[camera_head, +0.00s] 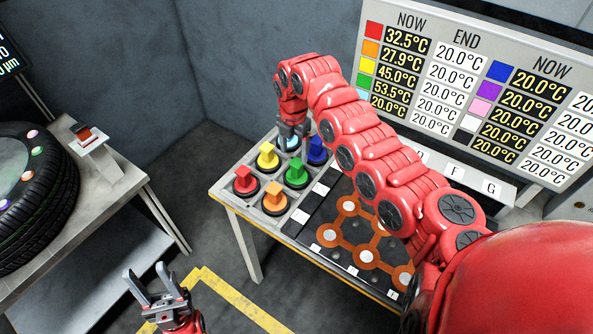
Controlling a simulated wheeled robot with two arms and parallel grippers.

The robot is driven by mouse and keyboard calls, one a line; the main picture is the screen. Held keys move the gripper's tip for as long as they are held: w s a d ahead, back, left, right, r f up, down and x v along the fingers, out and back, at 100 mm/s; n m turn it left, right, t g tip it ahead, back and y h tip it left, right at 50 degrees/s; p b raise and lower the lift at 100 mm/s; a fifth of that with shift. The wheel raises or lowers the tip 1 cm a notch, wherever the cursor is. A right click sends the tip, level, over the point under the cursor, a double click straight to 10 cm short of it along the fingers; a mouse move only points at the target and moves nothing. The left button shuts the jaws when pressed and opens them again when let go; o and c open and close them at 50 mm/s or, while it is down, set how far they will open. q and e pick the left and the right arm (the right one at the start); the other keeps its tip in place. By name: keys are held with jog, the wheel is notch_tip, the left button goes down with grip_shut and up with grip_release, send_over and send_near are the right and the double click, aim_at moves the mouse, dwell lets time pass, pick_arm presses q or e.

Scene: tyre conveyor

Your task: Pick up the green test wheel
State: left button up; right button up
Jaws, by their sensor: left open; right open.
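The green test wheel (297,175) is a dark disc with a green block-shaped handle. My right gripper (291,138) is open and points down over a light blue wheel (289,144), just behind the green one. It partly hides the light blue wheel, and I cannot tell whether it touches it. My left gripper (145,271) is open and empty, low in front of the table on the left.
Red (246,180), yellow (267,157), orange (274,198) and blue (316,150) wheels stand close around the green one. A dark board with orange hexagon lines (328,235) lies to the right. A temperature display (480,80) stands behind. A tyre (40,200) rests on the left bench.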

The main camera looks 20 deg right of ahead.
aim_at(297, 162)
notch_tip(297, 162, down, 2)
jog(key=shift+s+f+p, duration=0.1)
jog(key=shift+s+p, duration=0.05)
jog(key=shift+p, duration=0.15)
jog(key=shift+f+p, duration=0.15)
jog(key=shift+p, duration=0.15)
jog(key=f+p, duration=0.1)
jog(key=f, duration=0.2)
jog(key=f+p, duration=0.1)
jog(key=shift+s+d+f+p, duration=0.25)
jog(key=shift+d+f+p, duration=0.05)
jog(key=shift+f, duration=0.15)
jog(key=shift+w, duration=0.1)
grip_shut()
